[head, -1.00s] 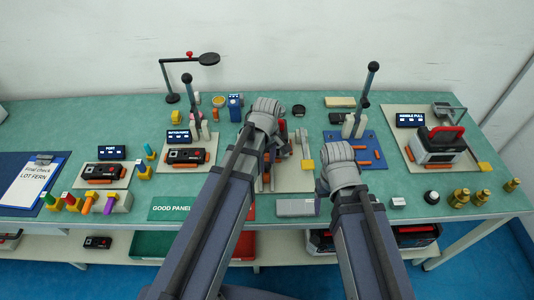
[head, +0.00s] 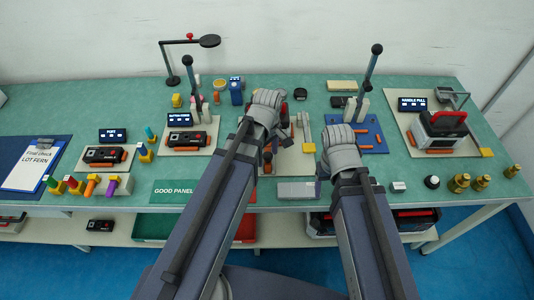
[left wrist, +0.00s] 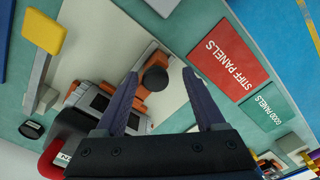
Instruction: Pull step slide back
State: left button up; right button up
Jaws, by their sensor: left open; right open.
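In the left wrist view a dark round knob (left wrist: 155,78) on an orange base stands between the open fingers of my left gripper (left wrist: 160,75), apart from them as far as I can tell. The knob also shows in the head view (head: 268,157), below my left wrist. It belongs to the middle station's pale plate (head: 295,160), which also bears a boxy tester with a red handle, mostly hidden by my arm. A grey bar with a yellow end (head: 309,148) lies to its right. Which part is the step slide is not labelled. My right gripper (head: 341,157) is over the bench right of the plate, fingers hidden.
A grey block (head: 297,190) lies in front of the middle plate. Red and green panel mats (left wrist: 228,55) lie along the bench's front. Another tester (head: 442,130) stands at the right.

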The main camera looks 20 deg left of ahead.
pick_arm(q)
jog(key=shift+r, duration=0.1)
notch_tip(320, 180, up, 8)
jog(key=p, duration=0.8)
jog(key=shift+f, duration=0.2)
